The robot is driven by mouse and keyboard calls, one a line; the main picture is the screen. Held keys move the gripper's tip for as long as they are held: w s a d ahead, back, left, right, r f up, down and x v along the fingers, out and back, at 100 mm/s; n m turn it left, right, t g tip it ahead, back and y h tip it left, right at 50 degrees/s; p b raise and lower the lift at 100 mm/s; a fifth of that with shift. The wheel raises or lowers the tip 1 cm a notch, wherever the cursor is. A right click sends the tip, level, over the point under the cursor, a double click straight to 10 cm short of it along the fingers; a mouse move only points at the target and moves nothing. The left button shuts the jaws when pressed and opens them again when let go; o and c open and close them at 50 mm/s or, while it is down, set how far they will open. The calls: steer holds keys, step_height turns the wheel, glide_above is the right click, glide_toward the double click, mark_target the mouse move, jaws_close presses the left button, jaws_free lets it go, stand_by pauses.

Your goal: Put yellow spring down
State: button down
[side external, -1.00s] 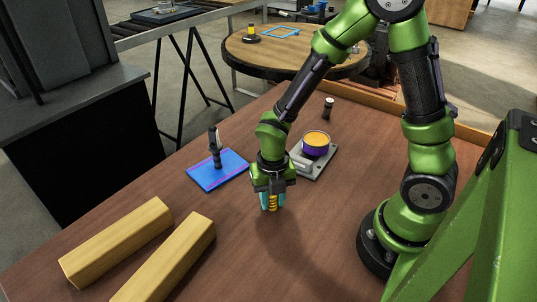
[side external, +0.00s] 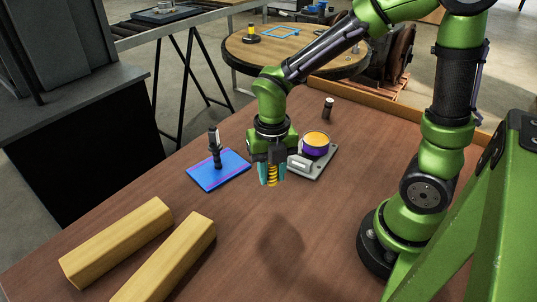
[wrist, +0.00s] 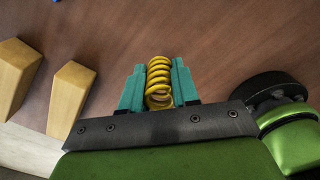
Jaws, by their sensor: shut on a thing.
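The yellow spring (side external: 271,175) is a short coil held upright between the teal fingers of my gripper (side external: 271,174). In the wrist view the spring (wrist: 159,80) sits between both fingertips, and my gripper (wrist: 159,88) is shut on it. In the side view the gripper points down and hangs above the brown table (side external: 330,230). Its shadow lies on the table to the lower right, apart from the spring.
A blue plate (side external: 232,176) with a dark upright part (side external: 215,150) is left of the gripper. A grey plate (side external: 322,165) with a purple and orange cylinder (side external: 316,145) is to the right. Two wooden blocks (side external: 115,240) lie front left. The front middle of the table is clear.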

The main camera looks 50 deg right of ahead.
mark_target(231, 278)
steer(key=s+a+f+n, duration=0.1)
steer(key=a+n, duration=0.1)
steer(key=a, duration=0.4)
steer(key=s+a+f+n, duration=0.1)
steer(key=a+f+n, duration=0.1)
steer(key=a, duration=0.5)
steer(key=s+a+f+n, duration=0.1)
steer(key=s+a+n, duration=0.1)
steer(key=a, duration=0.4)
steer(key=shift+a+f+n, duration=0.2)
steer(key=shift+a+n, duration=0.05)
steer(key=shift+n, duration=0.45)
steer(key=shift+f, duration=2.35)
steer(key=shift+f, duration=0.1)
steer(key=c, duration=0.8)
jaws_free()
steer(key=shift+c, duration=0.2)
